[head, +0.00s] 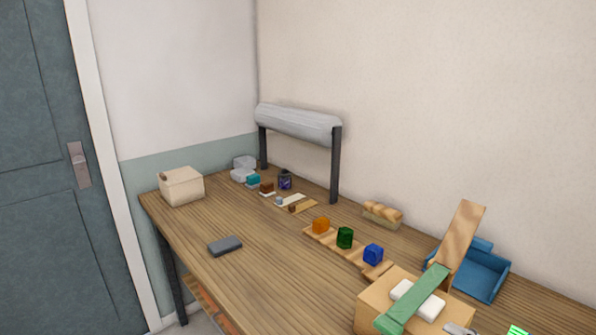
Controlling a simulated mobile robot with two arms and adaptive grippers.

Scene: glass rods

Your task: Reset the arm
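Neither of my grippers can be made out in the head view, and no arm shows clearly. A small grey piece (458,329) shows at the bottom edge, but it is cut off and I cannot tell what it is. The wooden table (270,262) runs along the wall from left to lower right.
A dark grey block (225,245) lies left.

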